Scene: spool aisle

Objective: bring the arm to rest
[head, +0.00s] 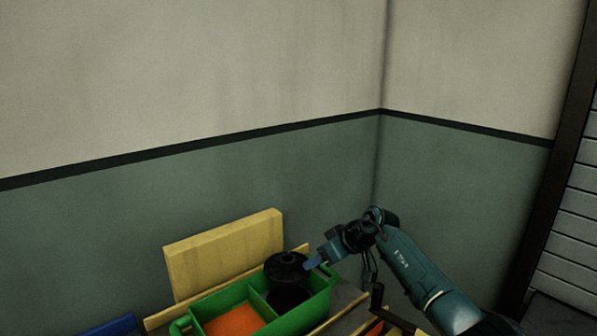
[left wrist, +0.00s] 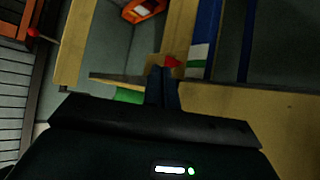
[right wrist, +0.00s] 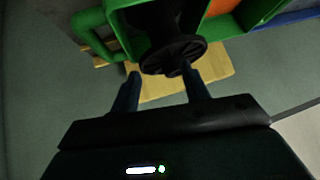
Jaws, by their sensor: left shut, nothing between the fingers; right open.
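My right gripper (head: 312,264) comes in from the right in the head view, its fingertips beside a black spool (head: 287,266). In the right wrist view the gripper (right wrist: 160,82) is open, its two blue fingers apart, with the spool (right wrist: 173,55) just beyond the tips and nothing held. The spool stands in a compartment of a green divided box (head: 258,297). My left gripper (left wrist: 163,82) shows in the left wrist view with its fingers together and empty. The left arm is not in the head view.
A yellow board (head: 224,255) stands behind the green box. An orange patch (head: 235,322) fills the box's left compartment. A blue item (head: 113,327) lies at the lower left. A wall corner closes off the back. The air above the box is clear.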

